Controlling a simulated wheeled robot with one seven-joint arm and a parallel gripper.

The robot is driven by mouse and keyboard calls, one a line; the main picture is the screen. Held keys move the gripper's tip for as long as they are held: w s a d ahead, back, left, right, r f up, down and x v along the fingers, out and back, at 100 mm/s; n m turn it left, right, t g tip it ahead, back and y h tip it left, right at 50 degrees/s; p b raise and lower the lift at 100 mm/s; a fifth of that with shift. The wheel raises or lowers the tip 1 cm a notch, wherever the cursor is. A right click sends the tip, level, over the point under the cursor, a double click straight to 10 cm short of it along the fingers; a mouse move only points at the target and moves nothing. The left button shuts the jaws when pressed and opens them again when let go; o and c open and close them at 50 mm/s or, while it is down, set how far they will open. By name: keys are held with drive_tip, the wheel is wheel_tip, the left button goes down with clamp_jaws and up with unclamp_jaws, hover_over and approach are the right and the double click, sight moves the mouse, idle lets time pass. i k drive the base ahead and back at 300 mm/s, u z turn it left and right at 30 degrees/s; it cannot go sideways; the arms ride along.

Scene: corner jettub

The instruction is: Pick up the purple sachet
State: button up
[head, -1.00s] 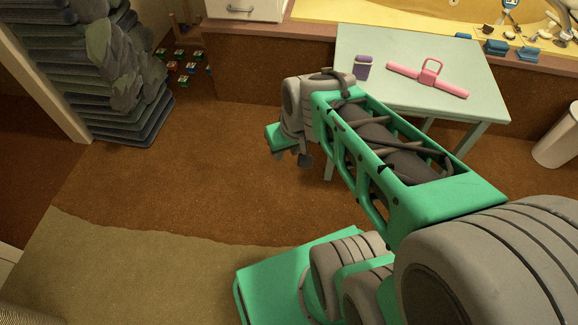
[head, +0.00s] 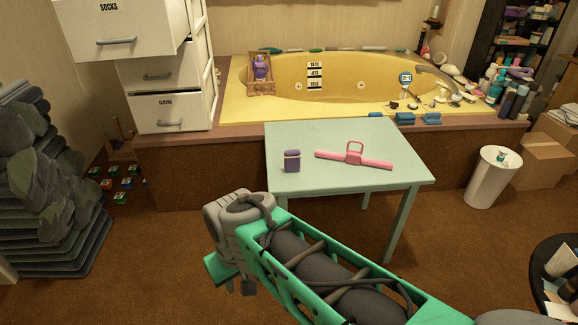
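A small purple item with a pale band near its top (head: 291,161), which looks like the purple sachet, stands on the left part of the pale green table (head: 400,176). A second purple object (head: 261,67) rests in a wooden tray on the tub's rim, and I cannot make out its shape well. My gripper (head: 240,286) hangs below my wrist, in front of the table and to the left of its near edge. It points down, its two fingertips look apart, and nothing shows between them. It is clear of both purple items.
The yellow tub (head: 290,92) is behind. White drawers (head: 172,115) stand at left, with stacked grey mats (head: 55,225). A white bin (head: 488,182) is at right.

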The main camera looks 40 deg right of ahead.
sight(291, 158)
drive_tip(key=z, duration=1.8)
drive_tip(key=i, duration=1.1)
drive_tip(key=u, duration=3)
